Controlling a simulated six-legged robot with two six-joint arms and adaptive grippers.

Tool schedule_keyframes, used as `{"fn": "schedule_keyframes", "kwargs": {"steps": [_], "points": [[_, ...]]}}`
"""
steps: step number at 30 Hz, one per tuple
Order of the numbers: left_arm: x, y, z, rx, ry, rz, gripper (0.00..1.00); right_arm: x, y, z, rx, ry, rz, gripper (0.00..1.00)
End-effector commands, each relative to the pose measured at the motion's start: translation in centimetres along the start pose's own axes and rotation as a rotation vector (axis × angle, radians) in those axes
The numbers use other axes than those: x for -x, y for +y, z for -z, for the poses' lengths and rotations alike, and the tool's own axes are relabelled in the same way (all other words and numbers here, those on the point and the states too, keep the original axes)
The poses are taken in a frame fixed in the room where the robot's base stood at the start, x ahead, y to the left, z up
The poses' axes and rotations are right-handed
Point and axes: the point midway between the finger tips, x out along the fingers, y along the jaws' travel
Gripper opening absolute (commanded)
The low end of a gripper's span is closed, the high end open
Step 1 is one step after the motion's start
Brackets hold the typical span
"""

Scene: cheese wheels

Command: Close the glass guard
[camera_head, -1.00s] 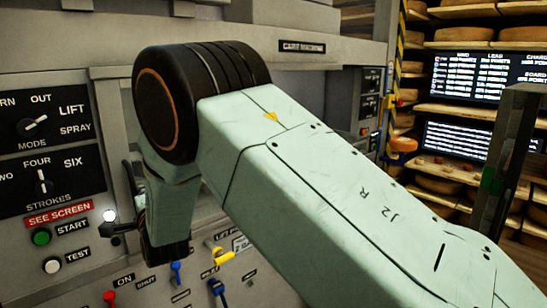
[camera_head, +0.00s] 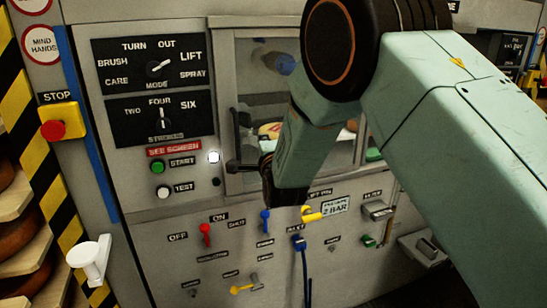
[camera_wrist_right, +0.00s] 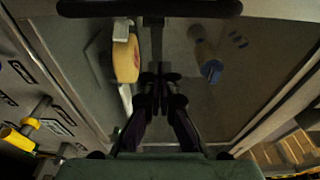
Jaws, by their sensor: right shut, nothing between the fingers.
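The glass guard (camera_head: 262,85) is a framed pane in the grey machine front, partly hidden behind my right arm in the head view. In the right wrist view its pane (camera_wrist_right: 235,85) fills much of the picture. A dark handle bar (camera_wrist_right: 150,8) crosses the top there, beyond the fingertips. My right gripper (camera_wrist_right: 160,88) is shut and empty, in front of the pane. In the head view it is a dark shape (camera_head: 266,178) near the guard's lower left corner; contact with the guard cannot be told. My left gripper is out of view.
A control panel with mode and strokes knobs (camera_head: 153,90) is left of the guard. A yellow stop box with a red button (camera_head: 54,130) is farther left. Several coloured levers, including a yellow one (camera_head: 312,214), stick out below. A cheese wheel (camera_wrist_right: 125,60) shows behind the glass.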

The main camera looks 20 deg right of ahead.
Motion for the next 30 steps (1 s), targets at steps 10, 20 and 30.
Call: {"fn": "schedule_keyframes", "kwargs": {"steps": [10,20,30], "points": [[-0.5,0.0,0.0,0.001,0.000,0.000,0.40,5.4,0.0,-0.4,0.003,-0.001,0.001,0.00],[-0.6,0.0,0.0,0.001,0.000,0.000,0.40,8.2,-0.1,-0.2,0.001,0.000,0.002,0.00],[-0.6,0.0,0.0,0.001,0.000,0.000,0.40,8.4,1.2,-0.2,0.244,-0.015,-0.049,0.00]]}}
